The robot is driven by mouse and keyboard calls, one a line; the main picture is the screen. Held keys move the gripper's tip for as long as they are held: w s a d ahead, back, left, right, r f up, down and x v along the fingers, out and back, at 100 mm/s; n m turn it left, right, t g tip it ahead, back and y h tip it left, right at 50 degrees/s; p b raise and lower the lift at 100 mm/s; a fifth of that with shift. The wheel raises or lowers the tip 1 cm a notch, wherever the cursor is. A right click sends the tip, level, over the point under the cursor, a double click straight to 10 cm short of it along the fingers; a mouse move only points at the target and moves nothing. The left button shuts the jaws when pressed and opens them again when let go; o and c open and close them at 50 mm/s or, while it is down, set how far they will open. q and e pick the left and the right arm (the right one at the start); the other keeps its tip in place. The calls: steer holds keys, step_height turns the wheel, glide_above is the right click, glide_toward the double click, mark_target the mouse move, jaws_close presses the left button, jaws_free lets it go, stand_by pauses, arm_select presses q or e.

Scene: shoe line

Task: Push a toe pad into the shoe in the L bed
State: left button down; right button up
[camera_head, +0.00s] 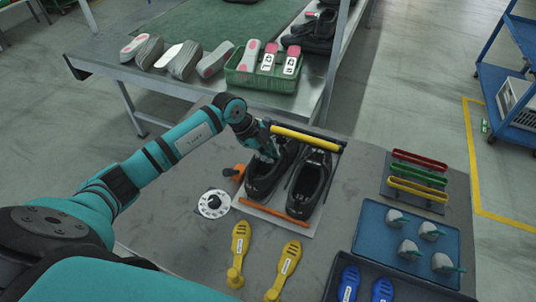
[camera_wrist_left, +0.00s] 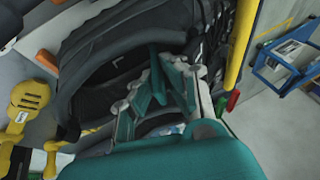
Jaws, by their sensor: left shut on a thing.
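Two black shoes stand side by side on a light fixture plate: the left shoe (camera_head: 262,180) and the right shoe (camera_head: 307,185). My left gripper (camera_head: 266,153) reaches down into the left shoe's opening. In the left wrist view, the shoe's dark inside with an "L" mark (camera_wrist_left: 115,62) lies close around the fingers. The left gripper (camera_wrist_left: 160,95) is shut on a toe pad, whose green tab (camera_wrist_left: 157,78) shows between the fingers. The pad's grey body is hidden. Several grey toe pads (camera_head: 409,249) with green tabs lie on the blue tray (camera_head: 375,240). My right gripper is not in view.
A yellow bar (camera_head: 306,138) crosses the shoes' far end; an orange bar (camera_head: 273,215) lies at the near end. Yellow shoe-shaped tools (camera_head: 240,245) lie in front, a round dial (camera_head: 214,204) at left. A rack of coloured bars (camera_head: 420,168) stands right.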

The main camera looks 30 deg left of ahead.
arm_select(q)
steer(key=c, duration=1.4)
jaws_free()
steer(key=shift+w, duration=0.2)
steer(key=shift+o, duration=0.2)
steer(key=shift+w+f, duration=0.1)
steer(key=shift+s+r+p, duration=0.25)
steer(key=shift+s+p, duration=0.1)
steer(key=shift+p, duration=0.2)
steer(key=shift+s+r+p, duration=0.25)
steer(key=shift+s+p, duration=0.5)
step_height(320, 180, up, 3)
steer(key=p, duration=0.3)
